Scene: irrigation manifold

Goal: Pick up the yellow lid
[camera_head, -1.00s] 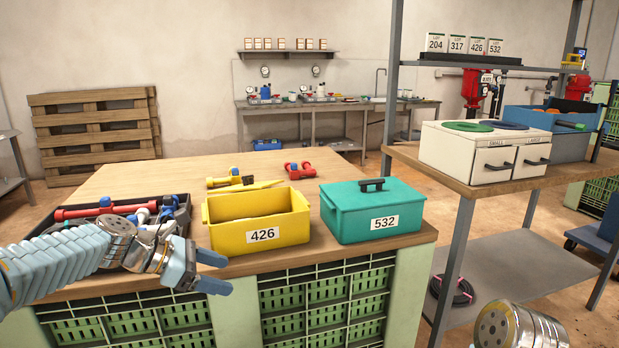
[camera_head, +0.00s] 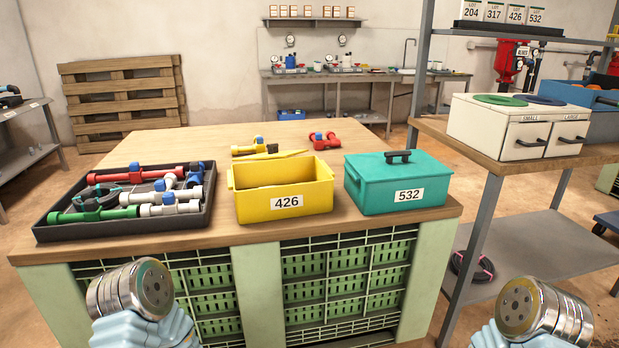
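The yellow lid (camera_head: 286,154) lies on the wooden table behind the open yellow box (camera_head: 284,204) labelled 426. Only a thin strip of the lid and its black handle (camera_head: 272,148) show above the box's back rim; the rest is hidden. The teal box (camera_head: 398,190) labelled 532 stands to the right with its own teal lid on. Parts of both my arms show at the bottom edge, in front of the table. Neither of my grippers is in view, and nothing of mine touches the lid or the boxes.
A black tray (camera_head: 47,231) of pipes and valves fills the table's left side. A yellow fitting (camera_head: 247,147) lies just behind the lid and a red fitting (camera_head: 324,140) to its right. A shelf (camera_head: 465,140) with a white cabinet (camera_head: 528,128) stands at the right.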

